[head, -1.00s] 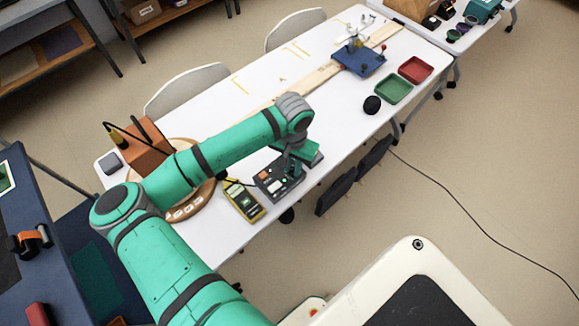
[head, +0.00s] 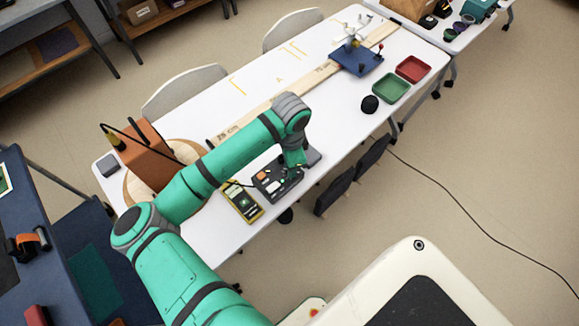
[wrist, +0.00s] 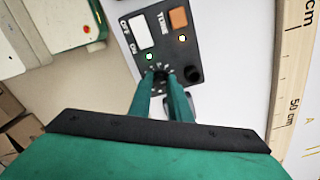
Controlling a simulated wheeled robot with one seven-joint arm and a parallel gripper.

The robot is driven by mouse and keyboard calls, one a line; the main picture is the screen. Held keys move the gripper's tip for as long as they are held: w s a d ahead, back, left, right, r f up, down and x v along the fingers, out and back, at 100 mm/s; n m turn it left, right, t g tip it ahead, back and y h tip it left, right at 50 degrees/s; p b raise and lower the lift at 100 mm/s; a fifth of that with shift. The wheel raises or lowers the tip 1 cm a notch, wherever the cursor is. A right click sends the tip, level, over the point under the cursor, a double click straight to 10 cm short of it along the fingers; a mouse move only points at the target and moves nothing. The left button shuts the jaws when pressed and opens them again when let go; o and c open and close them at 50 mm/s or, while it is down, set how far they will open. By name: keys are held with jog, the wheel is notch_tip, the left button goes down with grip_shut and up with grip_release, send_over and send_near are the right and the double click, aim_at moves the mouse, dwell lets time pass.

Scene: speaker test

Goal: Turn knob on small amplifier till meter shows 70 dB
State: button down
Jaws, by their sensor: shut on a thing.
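The small amplifier (head: 268,184) is a dark box near the front edge of the white table. In the wrist view its panel (wrist: 139,62) shows a white OFF/ON switch, an orange TONE button, lit lamps and a dial knob (wrist: 161,72). My gripper (wrist: 164,82) points down at the panel, its green fingers shut on the dial knob, which they partly hide. It also shows over the amplifier in the head view (head: 295,165). The yellow meter (head: 258,213) lies left of the amplifier; its screen is too small to read.
A second black knob (wrist: 194,74) sits close right of my fingers. An orange-brown box (head: 146,160) stands on a round wooden board at the table's left. A long wooden ruler (head: 262,108) runs behind my arm. Green (head: 390,91) and red trays lie at the right.

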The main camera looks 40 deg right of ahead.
jog(key=shift+s+d+m, duration=0.15)
jog(key=shift+m, duration=0.45)
jog(key=c, duration=1.6)
grip_release()
jog(key=shift+c, duration=0.2)
jog(key=shift+r, duration=0.1)
notch_tip(320, 180, up, 11)
jog(key=shift+f, duration=0.2)
